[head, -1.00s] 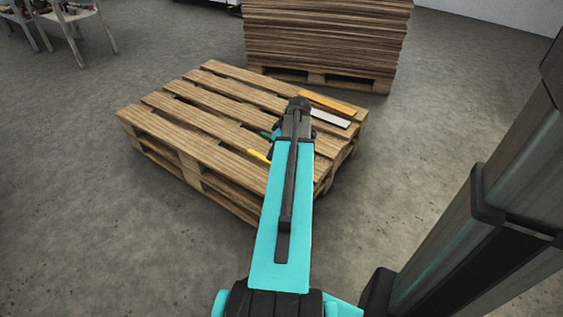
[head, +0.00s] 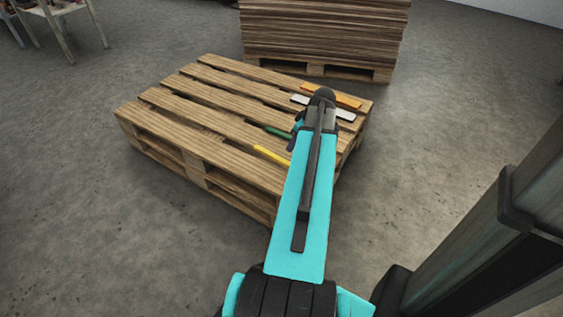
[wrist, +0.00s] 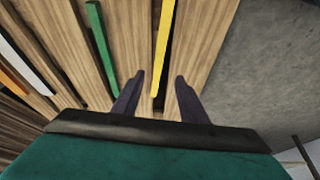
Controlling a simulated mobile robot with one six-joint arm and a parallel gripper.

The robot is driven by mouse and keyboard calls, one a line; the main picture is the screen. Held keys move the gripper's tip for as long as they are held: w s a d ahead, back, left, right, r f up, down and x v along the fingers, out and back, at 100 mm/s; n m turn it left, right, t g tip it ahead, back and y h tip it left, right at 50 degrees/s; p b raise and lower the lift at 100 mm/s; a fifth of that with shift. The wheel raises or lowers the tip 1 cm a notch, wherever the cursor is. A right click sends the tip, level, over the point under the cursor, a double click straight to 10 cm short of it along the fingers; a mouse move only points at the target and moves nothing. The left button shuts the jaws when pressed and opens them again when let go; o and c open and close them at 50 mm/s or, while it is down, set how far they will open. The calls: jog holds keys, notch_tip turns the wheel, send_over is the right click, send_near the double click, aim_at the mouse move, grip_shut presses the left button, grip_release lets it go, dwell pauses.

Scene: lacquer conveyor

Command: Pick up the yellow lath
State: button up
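The yellow lath (head: 271,155) lies on the near right part of a wooden pallet (head: 183,118); my arm hides its right end in the head view. In the wrist view the yellow lath (wrist: 161,48) runs lengthwise away from me, and its near end shows between the two fingers. My gripper (wrist: 158,80) is open and empty, its fingers apart with the lath's end between them in the picture. I cannot tell how high above the lath the fingers are. In the head view the fingers are hidden behind my arm.
A green lath (wrist: 102,50) lies to the left of the yellow one. A white lath (head: 340,113) and an orange lath (head: 334,95) lie at the pallet's far right. Dark gaps separate the slats. A tall board stack (head: 320,38) stands behind; bare floor surrounds the pallet.

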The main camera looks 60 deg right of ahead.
jog(key=b, duration=0.3)
send_near(282, 159)
jog(key=shift+w+a+f, duration=0.1)
jog(key=shift+w+f, duration=0.05)
jog(key=shift+f, duration=0.55)
jog(key=shift+w+a+f, duration=0.1)
jog(key=shift+f, duration=0.6)
jog(key=shift+b+x, duration=1.2)
jog(key=shift+x, duration=1.4)
jog(key=shift+w+d+r, duration=0.1)
jog(key=shift+w+d, duration=0.05)
jog(key=shift+w, duration=0.05)
grip_shut()
jog(key=shift+r, duration=0.15)
